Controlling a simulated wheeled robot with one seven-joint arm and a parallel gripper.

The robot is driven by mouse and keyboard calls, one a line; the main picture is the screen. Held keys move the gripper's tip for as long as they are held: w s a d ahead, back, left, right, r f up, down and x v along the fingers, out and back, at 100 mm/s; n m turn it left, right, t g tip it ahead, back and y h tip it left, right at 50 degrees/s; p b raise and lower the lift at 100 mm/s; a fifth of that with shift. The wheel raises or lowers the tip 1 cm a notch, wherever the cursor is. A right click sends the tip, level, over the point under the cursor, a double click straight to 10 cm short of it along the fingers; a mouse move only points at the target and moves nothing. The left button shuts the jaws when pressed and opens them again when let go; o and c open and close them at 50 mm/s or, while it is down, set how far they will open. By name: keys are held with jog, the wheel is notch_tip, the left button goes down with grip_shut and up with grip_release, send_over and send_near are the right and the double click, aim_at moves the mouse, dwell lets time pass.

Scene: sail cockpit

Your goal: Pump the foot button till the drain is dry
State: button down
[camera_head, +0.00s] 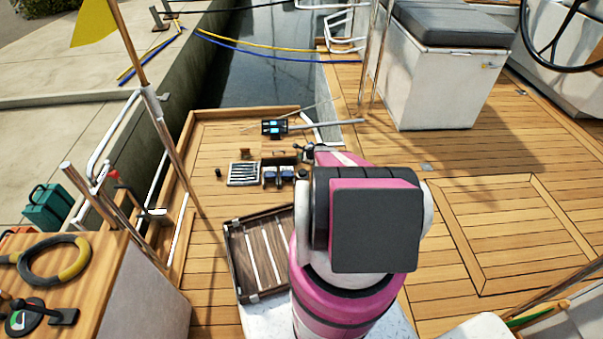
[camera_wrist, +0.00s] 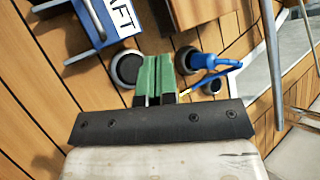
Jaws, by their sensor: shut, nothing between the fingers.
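My gripper (camera_wrist: 154,78) shows in the wrist view with its green fingertips together and nothing between them. It points at the wooden deck, between a round dark button with a pale rim (camera_wrist: 127,68) on the left and a second round fitting (camera_wrist: 187,62) on the right. I cannot tell whether the fingertips touch the deck or which round fitting is the foot button. A slotted metal grate (camera_head: 243,174), which looks like the drain, lies in the deck in the head view. Water in it cannot be made out. My arm hides the gripper in the head view.
A blue lever (camera_wrist: 225,60) stands at the right. A dark slatted panel (camera_head: 262,250) lies on the deck. A white locker (camera_head: 435,85) stands behind; deck at right is clear.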

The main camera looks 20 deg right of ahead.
aim_at(302, 172)
jog(key=shift+f, duration=0.1)
jog(key=shift+f, duration=4.35)
jog(key=shift+f, duration=0.1)
jog(key=shift+f, duration=0.35)
jog(key=shift+f, duration=0.65)
jog(key=shift+r, duration=1.15)
jog(key=shift+r, duration=2.5)
